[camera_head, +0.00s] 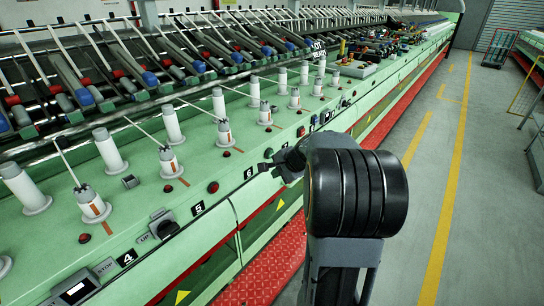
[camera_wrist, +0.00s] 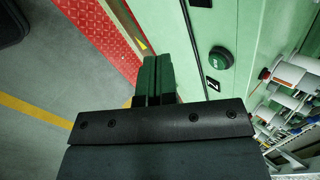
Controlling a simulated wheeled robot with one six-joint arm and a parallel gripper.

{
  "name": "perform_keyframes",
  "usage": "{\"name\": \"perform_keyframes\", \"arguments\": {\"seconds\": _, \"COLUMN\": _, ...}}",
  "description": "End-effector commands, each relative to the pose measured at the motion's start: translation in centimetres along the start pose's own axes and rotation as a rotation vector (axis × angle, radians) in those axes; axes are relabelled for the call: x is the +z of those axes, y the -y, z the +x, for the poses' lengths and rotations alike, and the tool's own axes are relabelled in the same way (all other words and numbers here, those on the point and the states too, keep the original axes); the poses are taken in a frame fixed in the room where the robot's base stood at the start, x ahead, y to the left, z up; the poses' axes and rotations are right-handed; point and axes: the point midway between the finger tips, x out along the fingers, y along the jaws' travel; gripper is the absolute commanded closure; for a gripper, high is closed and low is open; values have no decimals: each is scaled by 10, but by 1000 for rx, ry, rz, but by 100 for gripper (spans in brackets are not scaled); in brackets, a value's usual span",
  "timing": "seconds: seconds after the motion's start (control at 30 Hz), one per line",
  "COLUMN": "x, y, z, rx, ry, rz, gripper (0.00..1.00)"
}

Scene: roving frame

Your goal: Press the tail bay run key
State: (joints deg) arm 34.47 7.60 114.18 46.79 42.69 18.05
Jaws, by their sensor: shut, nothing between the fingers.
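In the wrist view my gripper (camera_wrist: 157,62) is shut and empty, its two dark fingers side by side over the front edge of the green machine (camera_wrist: 245,20). A round dark green key (camera_wrist: 220,58) stands on the machine's panel to the right of the fingertips, apart from them. A small black label (camera_wrist: 213,84) with a white mark is beside it. In the head view my arm hides most of the gripper (camera_head: 290,162), which is close to the panel near label 6 (camera_head: 248,173). Which key belongs to the tail bay is not clear.
White spools (camera_head: 109,150) and red buttons (camera_head: 213,187) stand on the panel.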

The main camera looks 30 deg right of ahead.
Motion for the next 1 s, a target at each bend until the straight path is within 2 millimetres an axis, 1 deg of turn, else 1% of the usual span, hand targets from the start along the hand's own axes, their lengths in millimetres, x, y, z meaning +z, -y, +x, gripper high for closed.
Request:
{"name": "perform_keyframes", "arguments": {"seconds": 0.03, "x": -24, "y": -2, "z": 4, "rx": -25, "ry": -15, "rz": 93, "gripper": 100}}
{"name": "perform_keyframes", "arguments": {"seconds": 0.1, "x": -51, "y": -4, "z": 8, "rx": -63, "ry": -33, "rz": 201, "gripper": 100}}
{"name": "perform_keyframes", "arguments": {"seconds": 0.2, "x": -80, "y": -7, "z": 10, "rx": -107, "ry": -54, "rz": 315, "gripper": 100}}
{"name": "perform_keyframes", "arguments": {"seconds": 0.33, "x": -102, "y": -11, "z": 11, "rx": -140, "ry": -69, "rz": 400, "gripper": 100}}
{"name": "perform_keyframes", "arguments": {"seconds": 0.4, "x": -107, "y": -12, "z": 11, "rx": -150, "ry": -72, "rz": 423, "gripper": 100}}
{"name": "perform_keyframes", "arguments": {"seconds": 0.5, "x": -110, "y": -12, "z": 11, "rx": -155, "ry": -74, "rz": 436, "gripper": 100}}
{"name": "perform_keyframes", "arguments": {"seconds": 0.83, "x": -110, "y": -11, "z": 12, "rx": -154, "ry": -74, "rz": 434, "gripper": 100}}
{"name": "perform_keyframes", "arguments": {"seconds": 1.0, "x": -108, "y": -3, "z": 17, "rx": -154, "ry": -74, "rz": 433, "gripper": 100}}
